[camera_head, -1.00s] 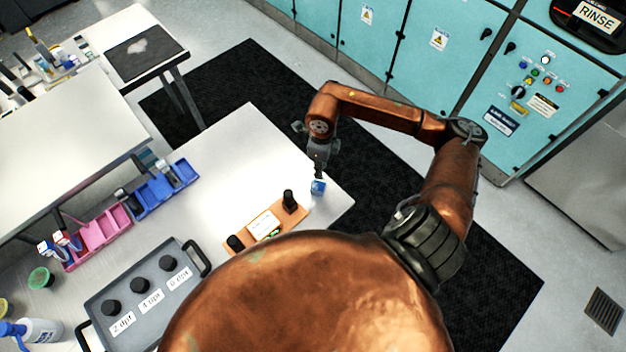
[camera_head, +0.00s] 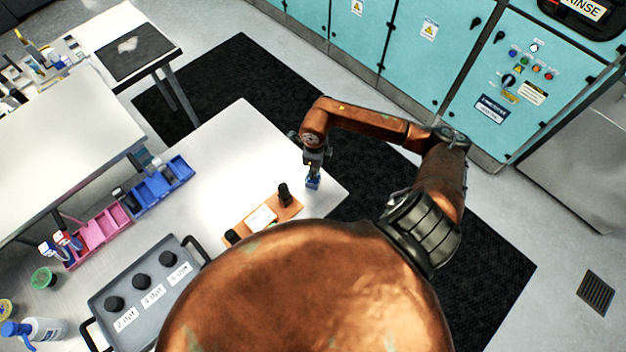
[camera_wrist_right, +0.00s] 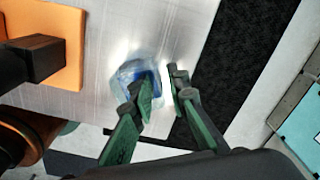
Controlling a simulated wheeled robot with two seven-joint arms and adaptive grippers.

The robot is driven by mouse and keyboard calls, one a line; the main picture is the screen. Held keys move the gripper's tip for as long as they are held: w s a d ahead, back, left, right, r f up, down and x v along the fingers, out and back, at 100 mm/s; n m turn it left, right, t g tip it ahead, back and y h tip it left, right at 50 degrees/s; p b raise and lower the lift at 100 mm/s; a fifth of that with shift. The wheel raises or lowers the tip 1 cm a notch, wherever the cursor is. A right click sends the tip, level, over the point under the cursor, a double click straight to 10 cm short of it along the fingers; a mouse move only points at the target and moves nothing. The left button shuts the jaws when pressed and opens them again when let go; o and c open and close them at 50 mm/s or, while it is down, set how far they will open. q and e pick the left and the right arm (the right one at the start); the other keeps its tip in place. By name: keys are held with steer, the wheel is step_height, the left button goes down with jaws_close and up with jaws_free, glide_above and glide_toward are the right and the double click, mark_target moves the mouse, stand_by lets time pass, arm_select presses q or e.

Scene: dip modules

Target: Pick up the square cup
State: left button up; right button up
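The square cup, small, blue and partly see-through, stands on the white table (camera_head: 215,150) near its right corner; it shows in the head view (camera_head: 313,184) and the right wrist view (camera_wrist_right: 133,74). My right gripper (camera_head: 313,170) points down right over the cup. In the right wrist view its green-and-black fingers (camera_wrist_right: 163,90) are apart. One finger overlaps the cup's right part and the other is just right of it. Whether the first finger is inside the cup or in front of it I cannot tell. My left gripper is not in view.
An orange stand (camera_head: 240,228) with black knobs lies near the cup. A grey tray (camera_head: 185,308) with black knobs, blue bins (camera_head: 160,188) and pink bins (camera_head: 100,229) are further left. The table behind the cup is clear; its right edge is close.

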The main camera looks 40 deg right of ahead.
jaws_close()
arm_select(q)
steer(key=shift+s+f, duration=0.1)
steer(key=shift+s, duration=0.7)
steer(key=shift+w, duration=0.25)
arm_select(e)
steer(key=shift+r, duration=0.1)
steer(key=shift+r+b, duration=0.35)
steer(key=shift+r, duration=0.15)
arm_select(q)
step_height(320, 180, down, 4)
steer(key=b, duration=0.3)
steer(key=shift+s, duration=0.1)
arm_select(e)
steer(key=s+r, duration=1.2)
steer(key=s, duration=0.2)
steer(key=shift+d, duration=0.35)
